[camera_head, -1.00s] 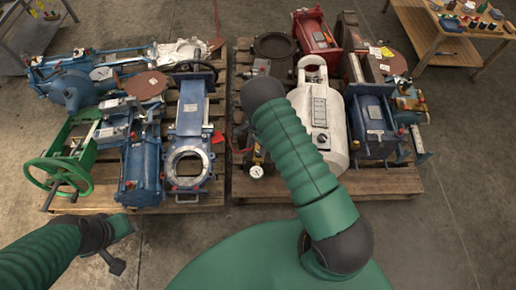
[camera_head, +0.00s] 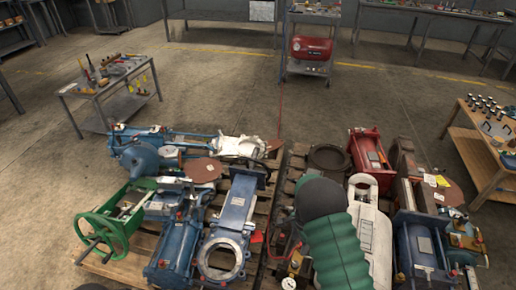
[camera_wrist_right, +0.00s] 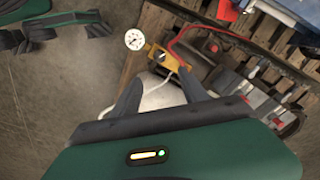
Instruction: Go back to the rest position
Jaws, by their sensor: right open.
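My right arm (camera_head: 335,235), green and ribbed with a dark joint, reaches over the right pallet; its gripper is hidden behind it in the head view. In the right wrist view the right gripper (camera_wrist_right: 160,88) is open, its two dark fingers apart. A pale rounded surface shows between them; I cannot tell whether they touch it. A yellow fitting (camera_wrist_right: 168,66) and a white dial gauge (camera_wrist_right: 134,39) lie just beyond the fingertips. Only a dark sliver, probably of my left arm, shows at the head view's bottom left; the left gripper's jaws cannot be made out.
The left pallet (camera_head: 262,205) carries blue valves and a green handwheel valve (camera_head: 112,225). Near my right arm are a white casing (camera_head: 372,225), a red motor (camera_head: 368,152) and a blue motor (camera_head: 420,250). A tool cart (camera_head: 110,90) and wooden table (camera_head: 480,150) stand beyond; open floor lies between.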

